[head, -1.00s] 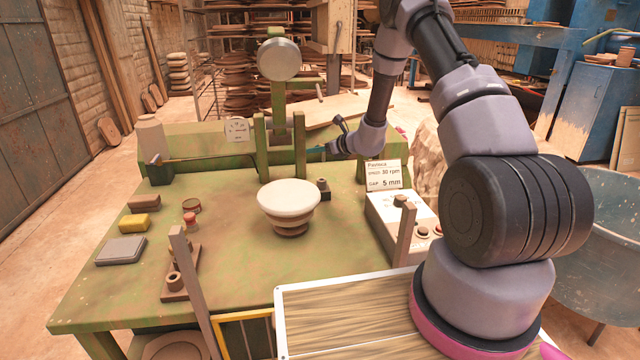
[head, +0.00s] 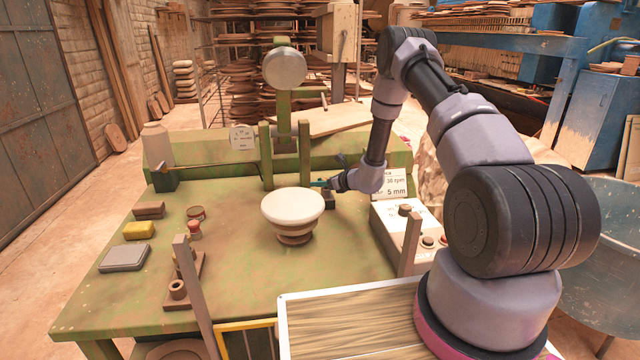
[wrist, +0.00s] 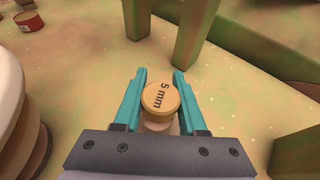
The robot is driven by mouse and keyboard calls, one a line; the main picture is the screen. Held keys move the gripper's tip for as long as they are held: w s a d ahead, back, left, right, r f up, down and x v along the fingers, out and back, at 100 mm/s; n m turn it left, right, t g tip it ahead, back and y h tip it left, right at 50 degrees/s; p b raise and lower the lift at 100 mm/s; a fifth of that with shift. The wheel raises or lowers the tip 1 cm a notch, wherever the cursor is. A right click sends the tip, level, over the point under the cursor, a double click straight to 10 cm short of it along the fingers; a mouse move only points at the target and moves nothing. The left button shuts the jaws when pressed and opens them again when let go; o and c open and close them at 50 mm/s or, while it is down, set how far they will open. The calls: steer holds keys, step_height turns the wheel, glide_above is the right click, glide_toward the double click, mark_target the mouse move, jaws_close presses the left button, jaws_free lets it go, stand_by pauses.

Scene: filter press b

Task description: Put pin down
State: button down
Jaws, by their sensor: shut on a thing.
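My gripper (wrist: 160,86) has its teal fingers on both sides of a pin (wrist: 161,98) with a round tan top marked "5 mm". The pin's lower part is mostly hidden by the top and the gripper body, so I cannot tell whether it touches the table. In the head view my gripper (head: 322,184) is low over the green table (head: 240,285), just behind and right of the white-topped bowl form (head: 292,206). A brown rack (head: 188,278) with small upright pieces stands at the table's front left.
Green posts (head: 305,155) rise close behind the gripper. A control box (head: 405,225) and a "5 mm" sign (head: 394,184) stand to the right. The table's middle left is clear.

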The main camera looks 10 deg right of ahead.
steer(key=shift+c, duration=2.3)
jaws_free()
steer(key=shift+f, duration=0.15)
